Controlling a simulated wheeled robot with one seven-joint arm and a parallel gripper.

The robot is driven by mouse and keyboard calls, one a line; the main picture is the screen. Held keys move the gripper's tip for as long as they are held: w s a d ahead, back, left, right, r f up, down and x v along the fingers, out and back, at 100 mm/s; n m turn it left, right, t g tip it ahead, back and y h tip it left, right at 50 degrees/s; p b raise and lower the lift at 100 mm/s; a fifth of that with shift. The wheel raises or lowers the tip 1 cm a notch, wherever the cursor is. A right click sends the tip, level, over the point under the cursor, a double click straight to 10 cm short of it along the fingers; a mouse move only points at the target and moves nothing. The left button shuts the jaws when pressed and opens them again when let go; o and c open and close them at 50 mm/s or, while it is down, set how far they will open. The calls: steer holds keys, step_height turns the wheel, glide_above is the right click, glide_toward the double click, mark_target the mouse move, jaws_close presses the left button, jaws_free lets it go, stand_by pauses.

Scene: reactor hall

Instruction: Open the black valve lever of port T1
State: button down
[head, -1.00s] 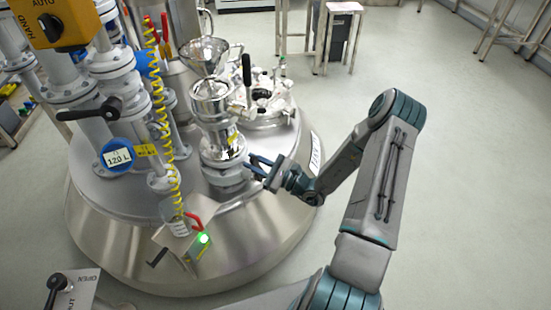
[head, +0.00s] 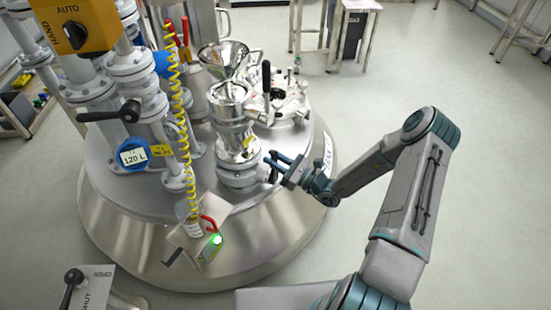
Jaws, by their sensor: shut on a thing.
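The steel port with the funnel (head: 229,62) stands upright on the reactor lid, with a small yellow tag (head: 248,142) on its body; I cannot read T1 on it. My gripper (head: 273,166) is at the right side of this port's lower valve body (head: 236,176). It is shut on a small dark part there, which looks like the black valve lever (head: 272,177). The fingers hide most of the lever, so its exact angle is unclear.
The domed steel vessel (head: 150,240) fills the left and middle. Another black lever (head: 128,112) sits on the white pipes, near a blue 120 L gauge (head: 132,155). A yellow coiled hose (head: 178,90) hangs left of the port.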

steer(key=shift+w+d, duration=0.1)
steer(key=c, duration=1.2)
jaws_free()
steer(key=shift+c, duration=0.2)
steer(key=v, duration=1.3)
steer(key=shift+s+d+p, duration=0.25)
steer(key=shift+d+p, duration=0.05)
steer(key=shift+p, duration=0.15)
